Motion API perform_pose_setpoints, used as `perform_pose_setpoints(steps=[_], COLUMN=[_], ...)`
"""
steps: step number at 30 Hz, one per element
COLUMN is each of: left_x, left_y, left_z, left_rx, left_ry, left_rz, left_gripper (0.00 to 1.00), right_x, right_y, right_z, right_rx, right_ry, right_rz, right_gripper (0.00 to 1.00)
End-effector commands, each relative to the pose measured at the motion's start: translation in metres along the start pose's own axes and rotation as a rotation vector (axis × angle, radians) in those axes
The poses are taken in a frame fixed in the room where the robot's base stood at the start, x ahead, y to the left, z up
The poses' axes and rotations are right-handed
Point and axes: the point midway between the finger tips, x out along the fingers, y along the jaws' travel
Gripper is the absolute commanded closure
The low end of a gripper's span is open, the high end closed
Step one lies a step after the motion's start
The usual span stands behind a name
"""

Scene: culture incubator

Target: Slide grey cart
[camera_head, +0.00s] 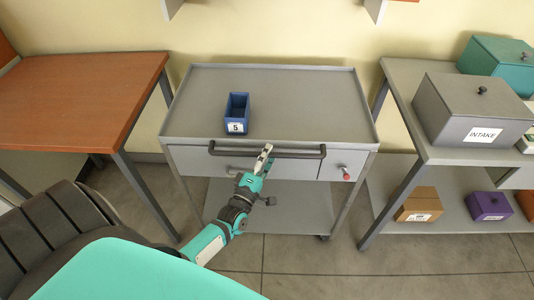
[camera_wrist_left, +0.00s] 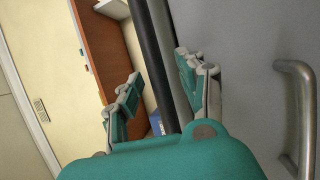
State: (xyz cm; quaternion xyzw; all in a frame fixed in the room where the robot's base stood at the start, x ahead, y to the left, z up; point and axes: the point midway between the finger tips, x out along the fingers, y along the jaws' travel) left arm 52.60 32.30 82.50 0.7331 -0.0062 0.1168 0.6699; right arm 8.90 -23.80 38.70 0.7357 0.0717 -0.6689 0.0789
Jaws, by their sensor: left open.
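The grey cart (camera_head: 310,105) stands in the middle of the head view, with a flat rimmed top, a drawer front and a lower shelf. A dark push bar (camera_head: 300,156) runs along its front edge. My left gripper (camera_head: 266,155) is at the middle of this bar. In the left wrist view, my left gripper (camera_wrist_left: 162,95) is open, with the dark bar (camera_wrist_left: 148,45) running between its two spread fingers. I cannot tell whether either finger touches it. The cart's grey front also fills the right of that view (camera_wrist_left: 245,60). My right gripper is not in view.
A blue bin (camera_head: 237,108) marked 5 sits on the cart top. A brown-topped table (camera_head: 75,95) stands left, close to the cart. A grey table (camera_head: 405,100) stands right with a grey INTAKE box (camera_head: 470,108). Tiled floor (camera_head: 300,255) is open in front.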

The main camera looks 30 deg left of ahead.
Motion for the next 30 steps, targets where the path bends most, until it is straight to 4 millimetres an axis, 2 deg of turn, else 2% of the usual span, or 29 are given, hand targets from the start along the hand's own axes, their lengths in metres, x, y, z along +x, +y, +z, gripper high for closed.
perform_pose_setpoints(steps=[9, 19, 30], left_x=[0.0032, 0.003, 0.0029], left_y=[-0.0003, -0.0001, 0.0001], left_z=[0.0, 0.0, -0.0001], left_rx=[0.0, 0.0, -0.001], left_ry=[0.0, 0.0, 0.0], left_rz=[0.0, 0.0, 0.0], left_gripper=[0.6, 1.0, 1.0], right_x=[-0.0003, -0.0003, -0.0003], right_y=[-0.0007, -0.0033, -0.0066], right_z=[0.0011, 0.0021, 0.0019], right_rx=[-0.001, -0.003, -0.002], right_ry=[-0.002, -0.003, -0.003], right_rz=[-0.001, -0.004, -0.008], right_gripper=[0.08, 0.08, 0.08])
